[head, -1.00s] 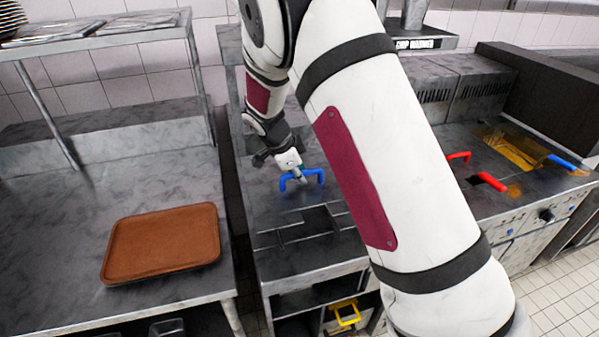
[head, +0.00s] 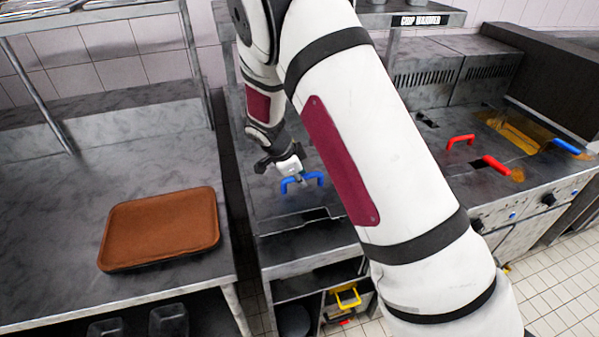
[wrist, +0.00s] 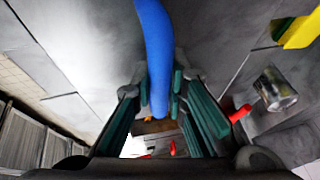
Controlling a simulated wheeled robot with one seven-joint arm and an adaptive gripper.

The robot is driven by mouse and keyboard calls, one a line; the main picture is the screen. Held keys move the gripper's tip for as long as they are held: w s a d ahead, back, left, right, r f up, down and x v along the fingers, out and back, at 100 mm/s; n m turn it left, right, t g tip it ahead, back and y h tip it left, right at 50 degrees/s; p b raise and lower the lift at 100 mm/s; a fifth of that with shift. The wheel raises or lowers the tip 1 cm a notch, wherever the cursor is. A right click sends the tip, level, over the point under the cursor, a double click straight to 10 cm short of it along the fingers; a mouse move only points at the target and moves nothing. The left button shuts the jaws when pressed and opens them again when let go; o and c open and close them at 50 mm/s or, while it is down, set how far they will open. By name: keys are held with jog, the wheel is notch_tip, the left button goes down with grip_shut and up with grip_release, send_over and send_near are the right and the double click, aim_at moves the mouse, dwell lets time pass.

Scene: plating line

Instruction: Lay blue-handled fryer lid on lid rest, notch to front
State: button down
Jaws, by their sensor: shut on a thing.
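The blue handle (head: 302,181) of the fryer lid stands up from a grey metal lid (head: 275,205) in the head view. My gripper (head: 292,170) is shut on that handle. In the wrist view the blue handle (wrist: 155,50) runs down between my teal finger pads (wrist: 160,108). The lid is low over the grey counter between the brown tray's table and the fryer. A dark notch-like gap (head: 316,214) shows near its front edge. I cannot tell the lid from the lid rest clearly, nor whether they touch. My arm hides the right side.
A brown tray (head: 160,228) lies on the left table. The fryer at right has red handles (head: 495,165), another blue handle (head: 566,146) and open oil (head: 515,135). A yellow handle (head: 348,297) shows on the shelf below. A floor gap separates the left table from the counter.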

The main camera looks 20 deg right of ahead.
aim_at(300, 188)
jog(key=shift+f, duration=1.95)
jog(key=c, duration=1.5)
grip_release()
jog(key=shift+f, duration=0.1)
